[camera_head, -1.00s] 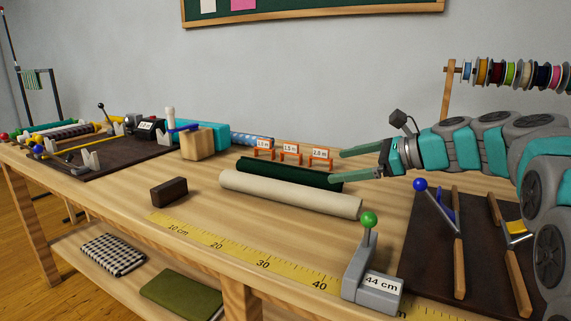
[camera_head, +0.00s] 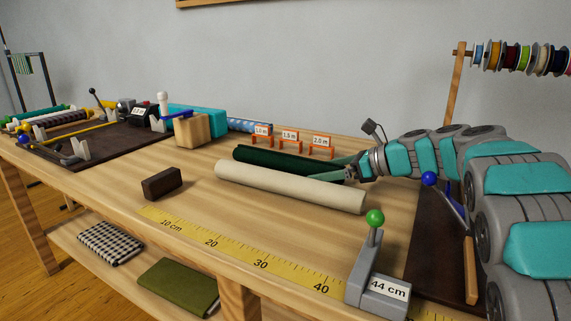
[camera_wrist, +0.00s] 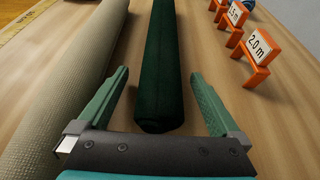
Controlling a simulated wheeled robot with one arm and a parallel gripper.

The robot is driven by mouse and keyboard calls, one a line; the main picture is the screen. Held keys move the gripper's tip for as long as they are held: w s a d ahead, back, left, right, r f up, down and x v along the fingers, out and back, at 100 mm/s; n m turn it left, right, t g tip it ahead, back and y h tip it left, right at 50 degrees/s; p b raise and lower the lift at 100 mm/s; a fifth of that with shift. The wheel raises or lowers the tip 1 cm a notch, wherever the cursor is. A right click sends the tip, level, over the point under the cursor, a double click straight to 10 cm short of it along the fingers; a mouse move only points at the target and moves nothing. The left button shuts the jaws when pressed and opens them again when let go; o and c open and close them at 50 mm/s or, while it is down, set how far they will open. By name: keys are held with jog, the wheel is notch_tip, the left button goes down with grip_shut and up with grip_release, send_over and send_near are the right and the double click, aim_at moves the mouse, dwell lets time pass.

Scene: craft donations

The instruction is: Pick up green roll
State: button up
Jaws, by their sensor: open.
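The dark green roll (camera_head: 285,163) lies on the workbench behind a cream roll (camera_head: 290,186). In the wrist view the green roll (camera_wrist: 162,70) runs away from me, with its near end between my two fingers. My gripper (camera_head: 338,167) is at the right end of the green roll. In the wrist view my gripper (camera_wrist: 158,92) is open, with a gap between each finger and the roll. The left finger lies between the green roll and the cream roll (camera_wrist: 75,75). I cannot tell the exact height of the fingertips above the bench.
Orange stands with length labels (camera_head: 290,142) stand close behind the green roll; the 2.0 m one (camera_wrist: 256,58) is right of my right finger. A dark brown block (camera_head: 161,183), a yellow ruler (camera_head: 235,250) and a grey 44 cm stop (camera_head: 375,280) are in front.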

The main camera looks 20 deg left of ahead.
jog(key=shift+a+f, duration=0.25)
jog(key=shift+a, duration=0.3)
grip_shut()
dwell(0.5)
